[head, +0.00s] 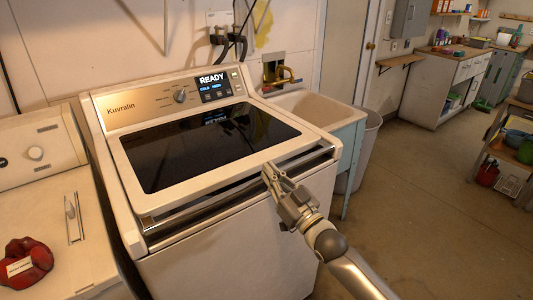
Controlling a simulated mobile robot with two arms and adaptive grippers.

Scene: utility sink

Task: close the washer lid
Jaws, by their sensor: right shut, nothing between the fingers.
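The white washer (225,252) stands in the middle, with a control panel (175,99) reading READY at its back. Its lid (205,199), white-framed with a dark glass pane, lies down over the washer's top. A dark gap shows under the lid's front edge, above a chrome strip (240,187); I cannot tell whether the lid is fully seated. My right gripper (268,170) is shut and empty at the lid's front edge, right of its middle. It overlaps the edge in view; contact is unclear. My left gripper is out of view.
A second white machine (70,215) stands close on the left, with a red object (25,262) on it. A utility sink (315,108) is just right of the washer, with a bin (367,140) beside it. Open floor (425,210) lies to the right, before shelves and cabinets.

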